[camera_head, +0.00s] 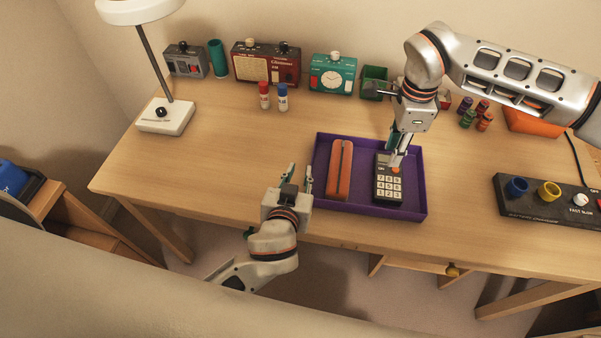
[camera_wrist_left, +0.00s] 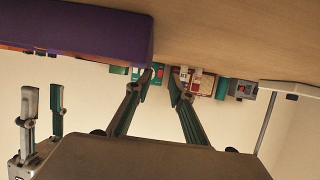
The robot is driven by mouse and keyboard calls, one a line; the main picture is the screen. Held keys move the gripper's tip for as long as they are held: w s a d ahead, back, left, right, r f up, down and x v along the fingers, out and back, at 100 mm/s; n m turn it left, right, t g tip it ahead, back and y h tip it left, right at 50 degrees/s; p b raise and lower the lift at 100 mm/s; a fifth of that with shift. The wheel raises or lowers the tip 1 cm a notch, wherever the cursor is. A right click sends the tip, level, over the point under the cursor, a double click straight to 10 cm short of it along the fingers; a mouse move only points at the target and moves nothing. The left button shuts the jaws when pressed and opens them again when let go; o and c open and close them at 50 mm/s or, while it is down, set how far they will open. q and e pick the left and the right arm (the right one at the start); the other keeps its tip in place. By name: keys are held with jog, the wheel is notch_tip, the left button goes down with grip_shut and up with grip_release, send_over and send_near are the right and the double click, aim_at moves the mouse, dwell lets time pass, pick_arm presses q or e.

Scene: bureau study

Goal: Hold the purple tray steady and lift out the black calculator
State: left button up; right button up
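The purple tray (camera_head: 362,178) lies on the desk; its side also fills the upper left of the left wrist view (camera_wrist_left: 95,32). The black calculator (camera_head: 389,188) lies inside it on the right, its top end partly covered by my right gripper. My right gripper (camera_head: 397,158) is over that end, its fingers apart; in the left wrist view its two fingers (camera_wrist_left: 43,108) show a gap and stand clear of the tray. My left gripper (camera_head: 300,172) is just left of the tray's left wall. Its fingertips (camera_wrist_left: 167,76) are apart with nothing between them.
An orange long object (camera_head: 341,168) lies in the tray's left half. A red and a blue-capped bottle (camera_head: 264,95) stand behind the tray. A lamp (camera_head: 164,115), radios and a green box line the back. A black control panel (camera_head: 545,200) is at right.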

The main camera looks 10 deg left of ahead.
pick_arm(q)
jog(key=shift+d+r, duration=0.1)
jog(key=shift+d, duration=0.25)
jog(key=shift+x, duration=3.9)
jog(key=shift+a, duration=0.1)
grip_shut()
